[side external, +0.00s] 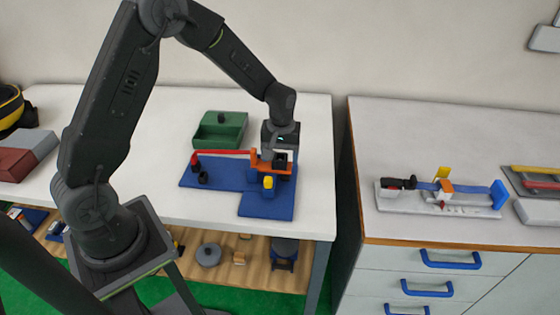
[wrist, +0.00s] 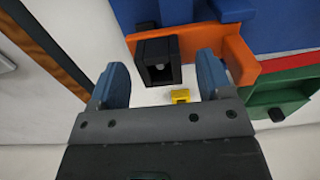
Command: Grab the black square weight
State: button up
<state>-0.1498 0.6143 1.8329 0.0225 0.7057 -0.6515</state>
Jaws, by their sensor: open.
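The black square weight (wrist: 158,62) shows in the wrist view as a dark block with a square opening in its face. It sits against an orange bracket (wrist: 205,50), which also shows in the side view (side external: 288,169). My gripper (wrist: 161,68) is open, with one blue finger to the left of the weight and one to the right. The weight lies between the fingers in the picture, and I see no contact. In the side view my gripper (side external: 280,157) is down at the orange bracket, and I cannot make out the weight clearly there.
A blue base (side external: 266,205) lies under the bracket, with a red arm (side external: 225,154) running left. A yellow block (side external: 268,182) is in front. Small black pieces (side external: 203,178) stand at left. A green tray (side external: 235,128) is behind. The white table (side external: 130,180) has free room at left.

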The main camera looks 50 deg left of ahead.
jog(key=shift+f, duration=0.6)
